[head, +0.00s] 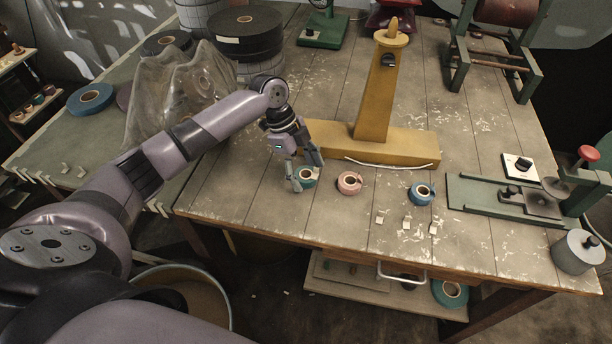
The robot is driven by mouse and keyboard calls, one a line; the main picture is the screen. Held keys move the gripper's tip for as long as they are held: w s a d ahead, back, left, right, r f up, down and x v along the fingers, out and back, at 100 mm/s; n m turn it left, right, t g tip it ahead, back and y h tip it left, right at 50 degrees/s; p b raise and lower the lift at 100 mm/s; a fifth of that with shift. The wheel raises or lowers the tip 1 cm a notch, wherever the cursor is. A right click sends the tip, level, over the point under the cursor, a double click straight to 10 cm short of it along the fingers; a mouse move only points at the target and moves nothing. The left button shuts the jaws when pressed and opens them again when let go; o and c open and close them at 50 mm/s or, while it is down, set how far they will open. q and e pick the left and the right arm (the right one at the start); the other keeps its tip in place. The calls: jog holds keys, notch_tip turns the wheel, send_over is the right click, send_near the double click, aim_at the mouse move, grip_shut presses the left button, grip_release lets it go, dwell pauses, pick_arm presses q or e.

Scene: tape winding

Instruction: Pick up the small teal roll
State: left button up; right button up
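The small teal roll (309,179) is near the front edge of the wooden table, at the left end of a row with a pink roll (350,183) and a blue roll (422,192). My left gripper (306,175) points down at the teal roll, with its fingers apart. One finger is at the roll's left side and covers part of it; the other is at its upper right. I cannot tell whether the fingers touch or grip the roll. It looks to be at table height. My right gripper is not in view.
A yellow stand with a wide base (405,145) is just behind the rolls, with a pale strip (388,164) along its front. Small pale pieces (406,225) lie near the front edge. A green device (500,200) occupies the right side. The table front between is mostly clear.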

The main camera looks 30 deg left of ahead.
pick_arm(q)
jog(key=c, duration=1.1)
jog(key=shift+o, duration=0.2)
